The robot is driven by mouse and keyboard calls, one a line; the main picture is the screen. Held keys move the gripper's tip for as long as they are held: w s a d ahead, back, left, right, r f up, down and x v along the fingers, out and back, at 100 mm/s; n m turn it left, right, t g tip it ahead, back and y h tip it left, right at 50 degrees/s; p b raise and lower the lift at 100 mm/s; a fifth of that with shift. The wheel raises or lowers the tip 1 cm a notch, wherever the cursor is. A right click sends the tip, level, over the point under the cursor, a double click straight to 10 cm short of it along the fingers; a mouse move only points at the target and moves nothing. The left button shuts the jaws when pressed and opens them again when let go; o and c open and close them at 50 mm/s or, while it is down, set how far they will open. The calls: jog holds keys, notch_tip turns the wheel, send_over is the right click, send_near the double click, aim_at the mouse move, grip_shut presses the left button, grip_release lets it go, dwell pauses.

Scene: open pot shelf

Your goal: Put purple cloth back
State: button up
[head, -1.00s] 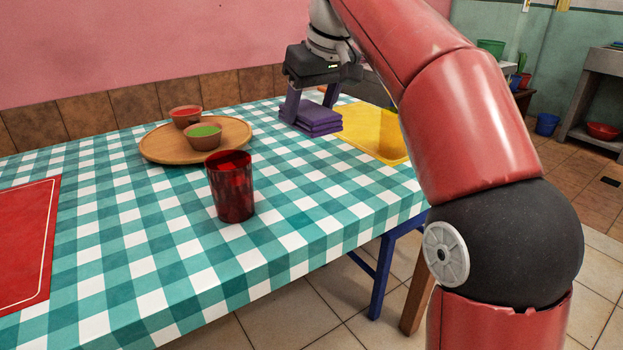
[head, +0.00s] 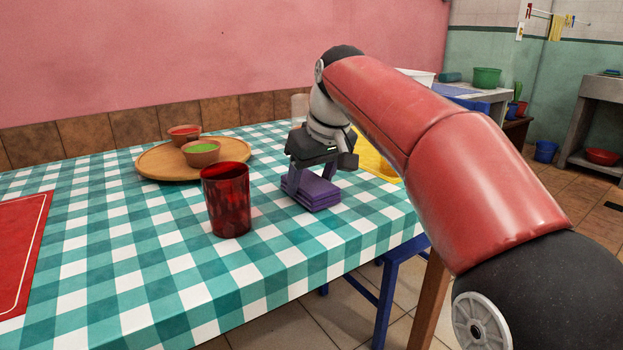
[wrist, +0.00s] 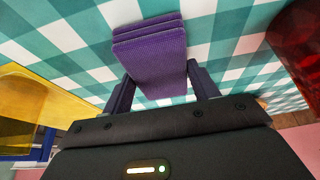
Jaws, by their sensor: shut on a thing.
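The purple cloth (head: 317,194) is a folded stack of several layers at the tablecloth, right of the red cup in the head view. My gripper (head: 308,184) is shut on it from above, its fingers on either side. In the wrist view the purple cloth (wrist: 150,58) sits between the two fingers of my gripper (wrist: 160,88), with checkered cloth beneath. I cannot tell whether the cloth touches the table or hangs just above it.
A dark red cup (head: 227,200) stands close to the left of the cloth. A wooden board (head: 160,170) with two small bowls is behind it. A yellow mat (head: 372,160) lies behind my gripper, and a red mat (head: 20,245) lies at far left.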

jog(key=shift+f, duration=0.15)
jog(key=o, duration=0.9)
jog(key=shift+r, duration=0.35)
jog(key=p+v, duration=0.4)
jog(key=v, duration=0.8)
jog(key=shift+s+d+f+m+t+h+p, duration=0.4)
jog(key=shift+s+d+f+m, duration=0.75)
jog(key=shift+s+d+f, duration=1.8)
jog(key=shift+s+d+f+m+t+h+p, duration=0.35)
jog(key=shift+s+d+f+m, duration=0.85)
jog(key=shift+s+f, duration=3.45)
jog(key=shift+s+d+f+m+t+h+p, duration=0.15)
jog(key=shift+s+d+f+m+h, duration=0.65)
jog(key=shift+s+d+f, duration=2.15)
